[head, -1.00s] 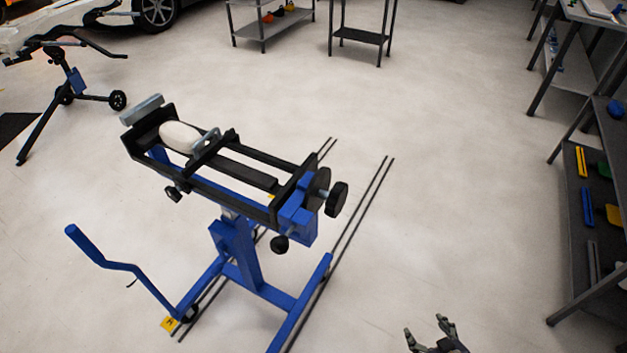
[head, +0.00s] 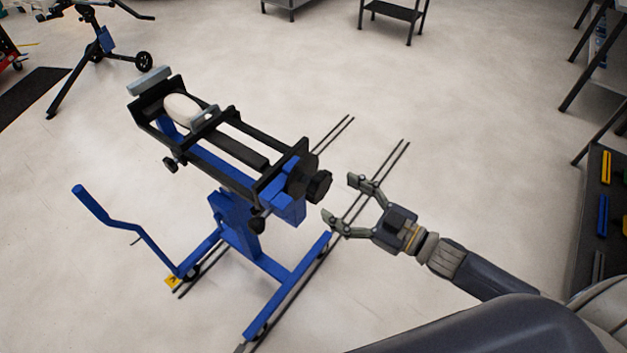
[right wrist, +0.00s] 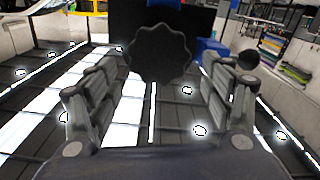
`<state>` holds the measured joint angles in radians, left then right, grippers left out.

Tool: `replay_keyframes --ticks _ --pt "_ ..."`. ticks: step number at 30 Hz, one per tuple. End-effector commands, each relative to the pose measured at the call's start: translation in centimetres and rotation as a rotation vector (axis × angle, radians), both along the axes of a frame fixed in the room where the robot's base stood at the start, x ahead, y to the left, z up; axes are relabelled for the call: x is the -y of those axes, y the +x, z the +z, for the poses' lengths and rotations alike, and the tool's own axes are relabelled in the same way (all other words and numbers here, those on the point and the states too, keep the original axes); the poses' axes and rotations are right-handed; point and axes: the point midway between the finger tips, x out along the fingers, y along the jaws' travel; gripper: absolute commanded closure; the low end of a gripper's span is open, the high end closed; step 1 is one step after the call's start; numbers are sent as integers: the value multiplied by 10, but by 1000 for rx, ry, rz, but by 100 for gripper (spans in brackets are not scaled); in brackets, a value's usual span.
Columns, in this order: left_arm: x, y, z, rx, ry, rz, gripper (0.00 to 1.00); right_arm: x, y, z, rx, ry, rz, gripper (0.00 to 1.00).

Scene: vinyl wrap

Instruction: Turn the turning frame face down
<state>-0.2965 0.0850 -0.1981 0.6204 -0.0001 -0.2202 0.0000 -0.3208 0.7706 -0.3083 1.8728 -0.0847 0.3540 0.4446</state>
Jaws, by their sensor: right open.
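The turning frame (head: 228,184) is a black rectangular frame on a blue stand (head: 238,226), in the middle left of the head view. A white rounded part (head: 184,111) sits in it towards the far end. A black lobed knob (head: 319,186) sticks out of its near right end. My right gripper (head: 339,200) is open and empty, just right of the knob, with its fingers pointing at it. In the right wrist view the knob (right wrist: 160,53) shows ahead between the two spread fingers, apart from them. My left gripper is not in view.
Dark rails (head: 375,186) run along the floor beneath. Another wheeled stand (head: 100,45) is at the upper left. Shelves (head: 600,210) line the right edge. The floor between is clear.

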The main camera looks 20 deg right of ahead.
Motion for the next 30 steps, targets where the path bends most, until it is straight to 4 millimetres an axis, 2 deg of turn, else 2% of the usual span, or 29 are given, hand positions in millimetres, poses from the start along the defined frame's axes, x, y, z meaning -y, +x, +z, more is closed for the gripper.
replay_keyframes --ticks 6,15,28,29,30 --pt "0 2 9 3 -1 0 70 -20 28 2 3 0 -3 26" --pt "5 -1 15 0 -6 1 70 -42 56 1 0 -1 -3 26" --pt "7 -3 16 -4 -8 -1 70 -48 62 -1 -1 -2 -3 26" --pt "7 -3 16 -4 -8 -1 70 -48 62 -1 -1 -2 -3 29" --pt "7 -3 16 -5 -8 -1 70 -48 62 -1 -1 -2 -3 38"
